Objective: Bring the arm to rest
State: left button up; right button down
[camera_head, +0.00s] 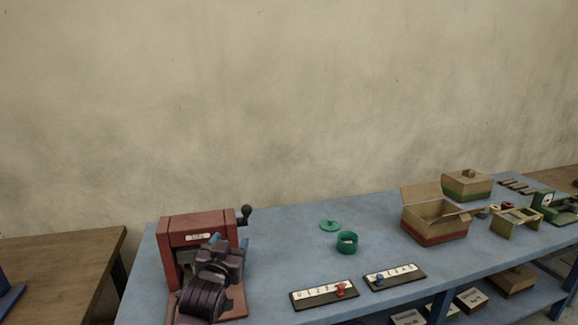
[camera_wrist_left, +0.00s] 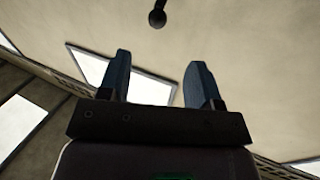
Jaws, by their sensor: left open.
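My left arm comes in at the lower left of the head view. Its left gripper (camera_head: 229,241) is in front of the red machine (camera_head: 205,226), which has a label and a black crank knob (camera_head: 246,214) at its right. The arm hides part of the machine's front. In the left wrist view the two blue fingers of the left gripper (camera_wrist_left: 158,62) stand apart with nothing between them. They point up toward the ceiling and bright windows. My right gripper is in neither view.
A wooden table (camera_head: 60,260) stands at left.

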pick_arm(q)
jog(key=s+a+f+g, duration=0.2)
jog(key=s+a+f, duration=0.2)
jog(key=s+f, duration=0.5)
jog(key=s+a+f+n+g+y, duration=0.1)
jog(key=s+a+f+g, duration=0.1)
jog(key=s+a+f, duration=0.3)
jog(key=s+a+f+g+y, duration=0.1)
jog(key=s+a+f, duration=0.3)
jog(key=s+f, duration=0.9)
jog(key=s+g, duration=0.1)
jog(key=s, duration=0.5)
jog(key=shift+s+a+f, duration=0.3)
jog(key=shift+s, duration=0.05)
